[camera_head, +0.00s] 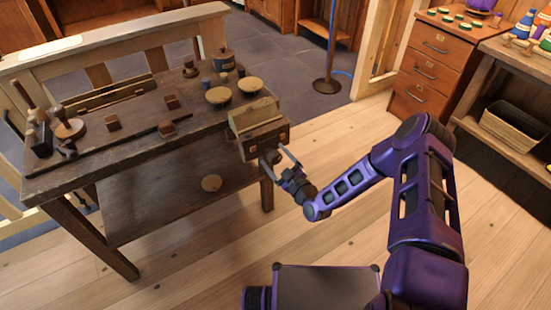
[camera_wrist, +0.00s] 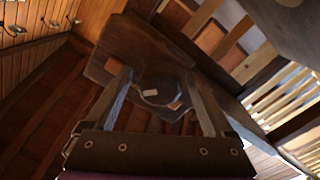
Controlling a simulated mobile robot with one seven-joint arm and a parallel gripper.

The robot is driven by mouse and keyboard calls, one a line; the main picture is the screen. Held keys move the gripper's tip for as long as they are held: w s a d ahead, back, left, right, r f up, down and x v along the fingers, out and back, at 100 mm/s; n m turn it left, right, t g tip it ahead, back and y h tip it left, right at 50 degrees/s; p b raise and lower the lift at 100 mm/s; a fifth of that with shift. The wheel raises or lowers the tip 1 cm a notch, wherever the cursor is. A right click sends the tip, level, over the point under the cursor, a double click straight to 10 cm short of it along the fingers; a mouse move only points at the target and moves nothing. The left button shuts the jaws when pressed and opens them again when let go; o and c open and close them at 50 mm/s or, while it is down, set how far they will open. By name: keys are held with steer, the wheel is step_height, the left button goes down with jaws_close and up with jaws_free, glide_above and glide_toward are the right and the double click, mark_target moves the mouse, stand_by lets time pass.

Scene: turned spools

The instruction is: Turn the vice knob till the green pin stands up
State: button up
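The wooden vice (camera_head: 255,125) sits at the near right end of the dark workbench, with pale wood on top. Its dark round knob (camera_head: 270,157) faces my arm. In the wrist view the knob (camera_wrist: 163,88) lies between my finger ends, with a small pale peg or mark (camera_wrist: 150,92) on its face. I cannot make out any green on it. My gripper (camera_head: 280,157) is open, its fingers spread to either side of the knob. It also shows in the wrist view (camera_wrist: 158,74). Whether either finger touches the knob is unclear.
The workbench top (camera_head: 135,135) carries several small blocks, bowls and pots. A lower shelf (camera_head: 150,205) holds a round piece. A wooden drawer cabinet (camera_head: 440,65) and a side bench stand at the right. The plank floor around my arm is clear.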

steer(key=c, duration=1.3)
steer(key=shift+m, duration=0.4)
steer(key=m, duration=0.5)
steer(key=shift+f+m, duration=0.1)
steer(key=shift+m, duration=0.2)
steer(key=m, duration=0.6)
steer(key=shift+s, duration=0.1)
steer(key=m, duration=0.6)
steer(key=shift+f+m, duration=0.1)
steer(key=shift+m, duration=0.3)
steer(key=m, duration=0.5)
steer(key=shift+m, duration=0.4)
